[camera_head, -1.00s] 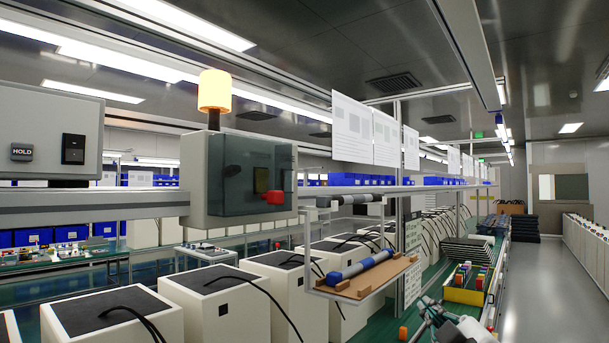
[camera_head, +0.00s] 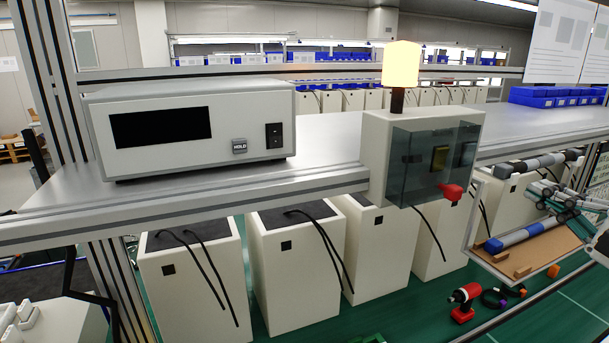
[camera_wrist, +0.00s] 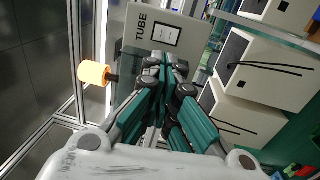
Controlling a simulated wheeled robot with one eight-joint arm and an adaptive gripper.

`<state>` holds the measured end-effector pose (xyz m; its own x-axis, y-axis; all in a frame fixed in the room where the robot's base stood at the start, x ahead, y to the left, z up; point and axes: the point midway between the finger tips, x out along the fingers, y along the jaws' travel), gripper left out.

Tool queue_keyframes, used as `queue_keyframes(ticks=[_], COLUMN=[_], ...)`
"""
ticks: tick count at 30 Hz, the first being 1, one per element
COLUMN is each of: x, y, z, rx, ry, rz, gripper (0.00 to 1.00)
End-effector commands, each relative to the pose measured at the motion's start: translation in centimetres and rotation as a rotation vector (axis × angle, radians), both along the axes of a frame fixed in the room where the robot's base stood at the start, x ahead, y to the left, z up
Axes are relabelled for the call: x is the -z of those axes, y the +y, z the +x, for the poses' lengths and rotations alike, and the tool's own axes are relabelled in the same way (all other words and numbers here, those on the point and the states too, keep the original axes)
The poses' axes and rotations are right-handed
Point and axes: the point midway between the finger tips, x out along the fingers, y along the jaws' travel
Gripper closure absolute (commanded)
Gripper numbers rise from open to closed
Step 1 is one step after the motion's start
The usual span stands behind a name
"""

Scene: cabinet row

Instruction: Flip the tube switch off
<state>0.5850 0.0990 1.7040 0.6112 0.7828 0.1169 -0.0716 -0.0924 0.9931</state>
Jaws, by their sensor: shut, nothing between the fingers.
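A pale switch box (camera_head: 375,150) with a dark see-through cover (camera_head: 432,165) is mounted on the shelf's front edge, right of centre in the head view. A red knob (camera_head: 452,192) sticks out at its lower right. A glowing yellow lamp (camera_head: 401,64) stands on top. In the wrist view the box (camera_wrist: 190,20) shows a "TUBE" label (camera_wrist: 142,32), and the lamp (camera_wrist: 94,74) is at left. My gripper (camera_head: 537,192) is shut and empty, right of the box and apart from it in the head view. In the wrist view its fingers (camera_wrist: 163,68) hide part of the box.
A grey instrument (camera_head: 190,130) with a HOLD button (camera_head: 239,146) and black rocker switch (camera_head: 274,135) stands left on the shelf. A small tray (camera_head: 520,262) with a blue-grey tube (camera_head: 525,236) hangs below my gripper. White cabinets (camera_head: 300,275) stand underneath.

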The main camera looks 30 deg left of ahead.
Motion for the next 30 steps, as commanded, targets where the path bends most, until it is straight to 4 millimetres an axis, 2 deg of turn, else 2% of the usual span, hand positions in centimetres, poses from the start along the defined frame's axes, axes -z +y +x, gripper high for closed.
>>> queue_keyframes(ticks=[1, 14, 20, 30], x=[-0.3, -0.3, -0.8, -1.6], y=[-0.2, 0.2, 2.4, 7.7], z=[-0.7, -0.5, 1.2, 5.4], rx=[0.004, 0.002, -0.001, -0.003], ry=[-0.002, -0.004, -0.003, -0.004], rz=[0.001, 0.002, 0.002, 0.002], gripper=[1.0, 1.0, 1.0, 1.0])
